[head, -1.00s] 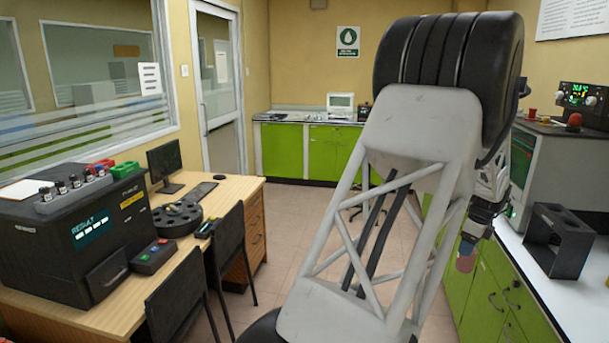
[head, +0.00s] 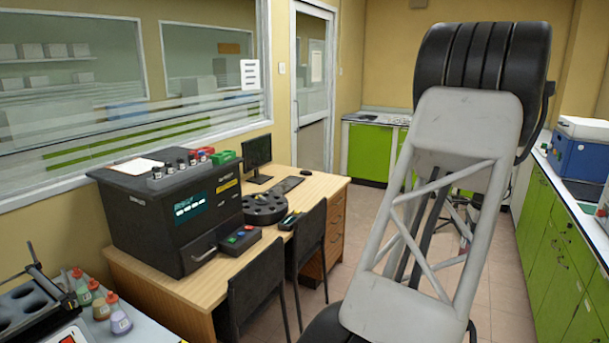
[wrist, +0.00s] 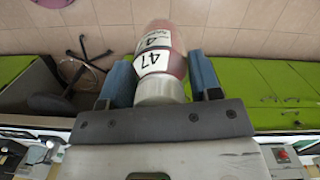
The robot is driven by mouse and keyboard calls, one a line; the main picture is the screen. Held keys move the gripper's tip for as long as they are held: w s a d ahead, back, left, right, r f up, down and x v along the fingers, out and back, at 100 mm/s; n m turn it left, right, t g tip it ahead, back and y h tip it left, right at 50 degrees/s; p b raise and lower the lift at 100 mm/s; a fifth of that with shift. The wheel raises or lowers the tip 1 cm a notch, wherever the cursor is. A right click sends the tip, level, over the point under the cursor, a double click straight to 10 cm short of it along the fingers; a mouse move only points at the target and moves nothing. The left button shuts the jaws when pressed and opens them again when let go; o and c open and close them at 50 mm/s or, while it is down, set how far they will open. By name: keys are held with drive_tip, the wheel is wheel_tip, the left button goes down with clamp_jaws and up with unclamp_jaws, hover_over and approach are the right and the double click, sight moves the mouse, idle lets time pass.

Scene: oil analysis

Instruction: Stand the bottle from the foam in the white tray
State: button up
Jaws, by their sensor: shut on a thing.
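My gripper (wrist: 160,78) shows in the wrist view, its two blue fingers shut on a bottle (wrist: 161,52). The bottle has a white cap toward the palm and a pinkish body with a white label reading 47. It is held clear of any surface, with tiled floor and green cabinets behind it. In the head view my arm stands at right of centre, and the gripper and bottle are not visible there.
A black analyzer (head: 178,215) and a black round carousel (head: 264,207) stand on the wooden desk (head: 165,290). Chairs stand before it. At lower left are a black block with holes (head: 28,303) and small red-capped bottles (head: 101,307). A blue box (head: 582,160) sits on the right counter.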

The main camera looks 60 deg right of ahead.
drive_tip(key=w+a+r+n+g+y, duration=0.15)
drive_tip(key=w+n, duration=0.55)
drive_tip(key=w, duration=1.5)
drive_tip(key=w+a+r+n+t, duration=0.15)
drive_tip(key=w+n, duration=0.45)
drive_tip(key=w, duration=1.5)
drive_tip(key=w+a+n, duration=0.4)
drive_tip(key=w+a, duration=0.4)
drive_tip(key=w, duration=0.3)
drive_tip(key=w+a+r+n+g, duration=0.1)
drive_tip(key=w+a+n, duration=0.3)
drive_tip(key=w+a, duration=0.4)
drive_tip(key=w+a+n+g, duration=0.1)
drive_tip(key=w+a+n, duration=0.3)
drive_tip(key=w+a, duration=0.4)
drive_tip(key=shift+w+r+n+h, duration=0.25)
drive_tip(key=shift+w+n+h, duration=0.2)
drive_tip(key=shift+w, duration=3.25)
